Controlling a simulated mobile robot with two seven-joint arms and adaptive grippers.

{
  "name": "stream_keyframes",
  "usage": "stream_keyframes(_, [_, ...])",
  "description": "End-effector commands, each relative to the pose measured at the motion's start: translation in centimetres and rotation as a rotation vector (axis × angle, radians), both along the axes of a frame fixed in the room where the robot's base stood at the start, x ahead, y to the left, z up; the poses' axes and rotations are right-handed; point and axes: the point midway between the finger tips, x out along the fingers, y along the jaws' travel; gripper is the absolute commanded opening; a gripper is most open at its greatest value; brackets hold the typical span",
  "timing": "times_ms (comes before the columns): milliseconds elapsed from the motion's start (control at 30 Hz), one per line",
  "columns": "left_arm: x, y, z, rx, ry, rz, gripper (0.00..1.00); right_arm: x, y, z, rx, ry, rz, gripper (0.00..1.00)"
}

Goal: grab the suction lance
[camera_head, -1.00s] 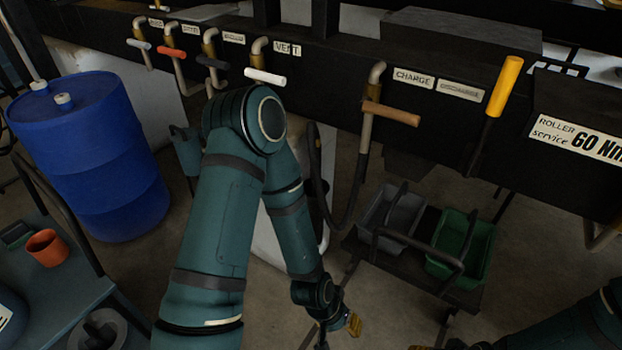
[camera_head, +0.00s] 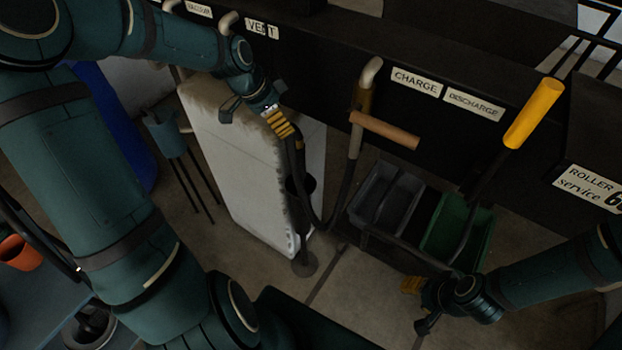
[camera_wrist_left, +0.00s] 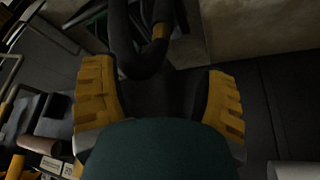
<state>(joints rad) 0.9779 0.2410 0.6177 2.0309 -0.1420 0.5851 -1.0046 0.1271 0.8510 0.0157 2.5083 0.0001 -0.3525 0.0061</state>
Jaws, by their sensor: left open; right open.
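The suction lance seems to be the dark upright tube with a hose (camera_head: 299,190) in front of the pale panel; its upper end is partly hidden by my left gripper. My left gripper (camera_head: 279,121) is open at its top end. In the left wrist view a thick black curved hose or handle (camera_wrist_left: 146,55) lies ahead of the open yellow fingers (camera_wrist_left: 158,105), in line with the gap; I cannot tell whether they touch. My right gripper (camera_head: 420,303) is open and empty, low over the floor at the right.
A valve with a wooden handle (camera_head: 384,130) sits under the CHARGE label. A yellow-handled lever (camera_head: 533,112) stands to its right. A grey bin (camera_head: 386,200) and a green bin (camera_head: 457,232) are below. A blue drum (camera_head: 122,120) is behind my left arm.

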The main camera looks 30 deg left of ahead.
Motion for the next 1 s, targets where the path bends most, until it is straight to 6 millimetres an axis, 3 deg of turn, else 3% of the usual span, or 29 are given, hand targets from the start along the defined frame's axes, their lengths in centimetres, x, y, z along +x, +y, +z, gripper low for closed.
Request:
stream_keyframes(100, [0.2, 0.2, -0.5, 0.011, -0.001, -0.014, 0.73, -0.1, 0.0, -0.4, 0.0, 0.004, 0.001, 0.47])
stream_keyframes(400, [1.9, -1.3, -5.6, 0.009, -0.001, -0.016, 0.73, -0.2, 0.0, -2.2, 0.001, 0.005, 0.005, 0.47])
stream_keyframes(733, [2.7, -1.9, -7.8, 0.009, -0.001, -0.013, 0.73, 0.0, 0.0, -2.9, 0.0, 0.001, 0.004, 0.47])
stream_keyframes(1000, [4.0, -2.9, -11.6, 0.009, 0.0, -0.013, 0.73, 0.2, 0.0, -4.2, -0.001, -0.005, 0.003, 0.47])
